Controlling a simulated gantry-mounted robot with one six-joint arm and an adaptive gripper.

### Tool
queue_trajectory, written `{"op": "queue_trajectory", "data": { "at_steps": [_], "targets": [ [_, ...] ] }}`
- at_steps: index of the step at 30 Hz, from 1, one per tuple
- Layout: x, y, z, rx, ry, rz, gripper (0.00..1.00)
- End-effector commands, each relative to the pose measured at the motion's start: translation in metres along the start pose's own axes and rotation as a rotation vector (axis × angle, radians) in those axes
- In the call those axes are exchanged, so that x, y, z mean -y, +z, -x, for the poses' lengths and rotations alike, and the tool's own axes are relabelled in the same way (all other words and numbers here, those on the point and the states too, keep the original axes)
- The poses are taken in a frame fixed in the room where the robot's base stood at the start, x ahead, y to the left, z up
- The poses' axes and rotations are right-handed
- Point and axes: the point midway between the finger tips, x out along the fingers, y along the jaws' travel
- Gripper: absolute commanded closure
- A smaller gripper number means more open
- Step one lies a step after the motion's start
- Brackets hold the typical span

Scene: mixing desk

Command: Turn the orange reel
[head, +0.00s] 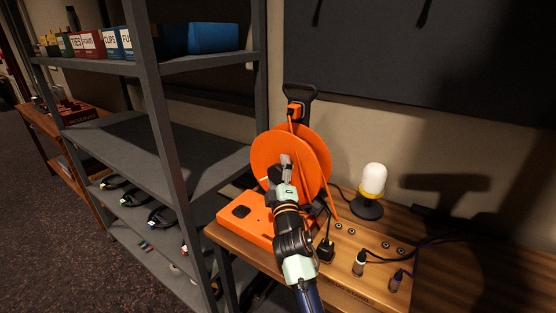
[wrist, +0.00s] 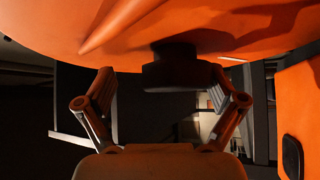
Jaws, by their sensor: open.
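The orange reel (head: 314,150) stands upright on its orange base (head: 250,222) at the desk's left end. My gripper (head: 286,162) is in front of the reel's near face, left of its middle, and hides part of it. In the wrist view the reel (wrist: 130,28) fills the top. A dark knob or handle (wrist: 180,74) juts from it and shows between the two spread fingers of my gripper (wrist: 162,84). The fingers are open; I cannot tell whether either touches the knob.
A grey shelf unit (head: 170,120) stands close on the left, with labelled bins (head: 88,44) on top.

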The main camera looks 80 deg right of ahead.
Motion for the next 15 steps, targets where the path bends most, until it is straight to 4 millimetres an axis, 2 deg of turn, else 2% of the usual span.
{"op": "queue_trajectory", "data": {
  "at_steps": [1,6,10,15],
  "targets": [
    [-0.021,-0.008,-0.005,-0.01,0.023,-0.003,0.12],
    [-0.061,-0.022,-0.016,-0.016,0.034,-0.003,0.12],
    [-0.079,-0.027,-0.022,-0.014,0.032,-0.004,0.12],
    [-0.086,-0.028,-0.024,-0.011,0.032,0.002,0.12]
  ]
}}
